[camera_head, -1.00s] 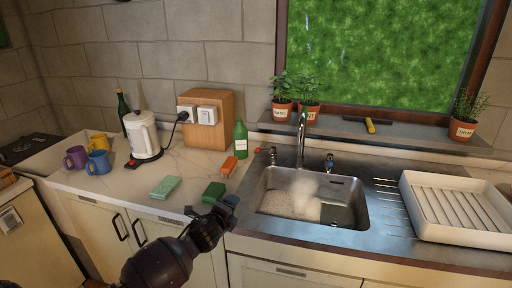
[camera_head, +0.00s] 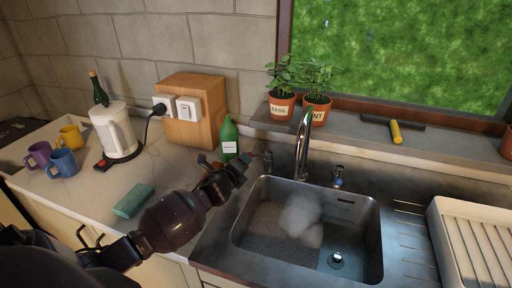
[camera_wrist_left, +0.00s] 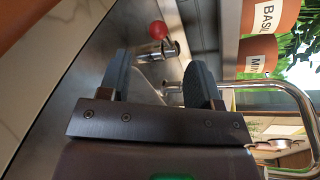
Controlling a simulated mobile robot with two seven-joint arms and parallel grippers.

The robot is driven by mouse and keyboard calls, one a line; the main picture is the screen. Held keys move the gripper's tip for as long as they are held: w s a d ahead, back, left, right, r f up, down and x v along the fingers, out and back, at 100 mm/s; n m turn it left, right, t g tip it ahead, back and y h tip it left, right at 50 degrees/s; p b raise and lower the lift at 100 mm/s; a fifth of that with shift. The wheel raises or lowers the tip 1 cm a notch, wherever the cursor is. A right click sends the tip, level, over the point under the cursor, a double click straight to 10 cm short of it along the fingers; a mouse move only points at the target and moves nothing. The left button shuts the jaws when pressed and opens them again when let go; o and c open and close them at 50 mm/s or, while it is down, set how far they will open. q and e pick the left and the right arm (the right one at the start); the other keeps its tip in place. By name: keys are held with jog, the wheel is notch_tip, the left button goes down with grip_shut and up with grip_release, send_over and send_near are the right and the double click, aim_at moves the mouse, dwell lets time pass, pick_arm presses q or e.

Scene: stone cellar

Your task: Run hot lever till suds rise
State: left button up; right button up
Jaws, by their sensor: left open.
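The hot lever, with a red knob (camera_wrist_left: 157,30), shows in the left wrist view just beyond and between my fingertips; no contact is visible. In the head view its red knob is hidden behind my left gripper (camera_head: 243,165). That gripper (camera_wrist_left: 160,70) is open and empty, at the sink's back left corner. The tap (camera_head: 303,145) arches over the steel sink (camera_head: 372,235). A white steam-like puff (camera_head: 300,215) hangs in the basin, and a grey speckled, foam-like layer (camera_head: 262,228) covers its left part. The drain (camera_head: 336,260) is visible. A blue-marked lever (camera_head: 338,173) stands right of the tap. My right gripper is out of view.
A green bottle (camera_head: 229,138) stands close behind my left gripper. A green sponge (camera_head: 133,201), white kettle (camera_head: 114,132) and several mugs (camera_head: 63,162) are on the left counter. Potted herbs (camera_head: 315,110) and a yellow-handled tool (camera_head: 396,132) are on the sill. A white rack (camera_head: 440,235) stands right.

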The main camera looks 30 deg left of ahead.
aim_at(260, 155)
pick_arm(q)
jog(key=shift+b+x, duration=0.5)
jog(key=shift+x, duration=4.7)
grip_shut()
